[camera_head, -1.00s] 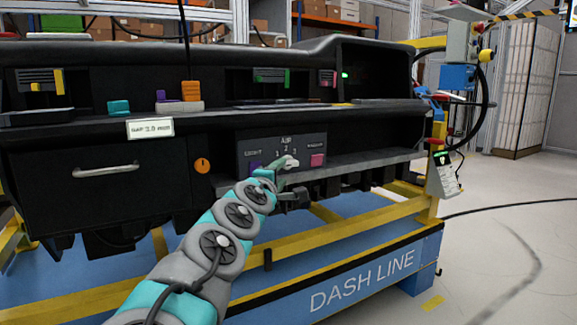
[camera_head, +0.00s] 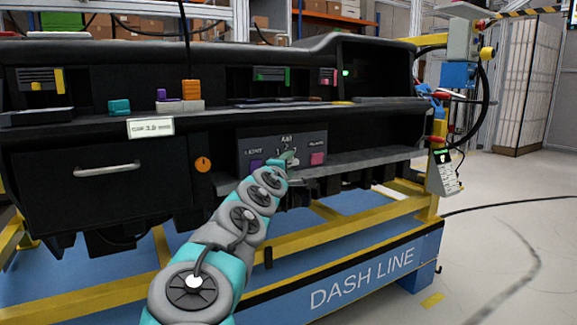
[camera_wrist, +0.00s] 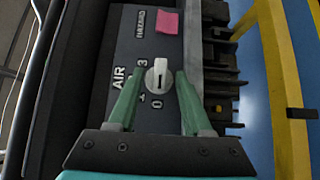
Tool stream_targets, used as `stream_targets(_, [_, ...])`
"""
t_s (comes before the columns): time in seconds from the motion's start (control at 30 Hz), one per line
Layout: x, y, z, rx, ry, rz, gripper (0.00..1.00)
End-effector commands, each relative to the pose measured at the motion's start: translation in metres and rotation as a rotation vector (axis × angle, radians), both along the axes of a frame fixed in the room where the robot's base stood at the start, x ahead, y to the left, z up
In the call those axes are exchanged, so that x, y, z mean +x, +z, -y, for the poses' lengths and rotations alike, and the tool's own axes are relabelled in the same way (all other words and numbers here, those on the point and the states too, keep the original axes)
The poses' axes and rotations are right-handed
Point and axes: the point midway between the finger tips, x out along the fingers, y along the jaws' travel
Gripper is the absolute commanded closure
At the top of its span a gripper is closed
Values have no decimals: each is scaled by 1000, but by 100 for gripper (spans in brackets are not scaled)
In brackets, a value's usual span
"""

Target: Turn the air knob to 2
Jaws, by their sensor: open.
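The white air knob (camera_wrist: 159,79) sits on the dark AIR panel (camera_wrist: 120,50). Its dark mark runs up and down in the wrist view, its lower end toward the 0. The 3 and 1 also show; the left finger seems to cover the 2. My gripper (camera_wrist: 162,74) is open, its green fingers to either side of the knob, with a visible gap on the right. Contact on the left is unclear. In the head view my gripper (camera_head: 288,159) is in front of the panel and hides most of the knob.
A pink button (camera_wrist: 168,22) lies beyond the knob on the panel; a purple one (camera_head: 255,164) is left of my gripper. A dark ledge (camera_head: 370,161) runs right of the panel. An orange knob (camera_head: 203,164) and drawer handle (camera_head: 106,168) are further left.

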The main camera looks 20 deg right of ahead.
Motion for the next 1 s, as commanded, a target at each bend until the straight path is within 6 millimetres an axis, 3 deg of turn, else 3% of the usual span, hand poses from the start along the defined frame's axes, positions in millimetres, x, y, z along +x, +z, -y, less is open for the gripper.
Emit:
stream_targets(0.1, [0,0,0,0,0,0,52])
stream_targets(0.53, [0,0,0,0,1,0,100])
stream_targets(1.0, [0,0,-1,6,1,-2,100])
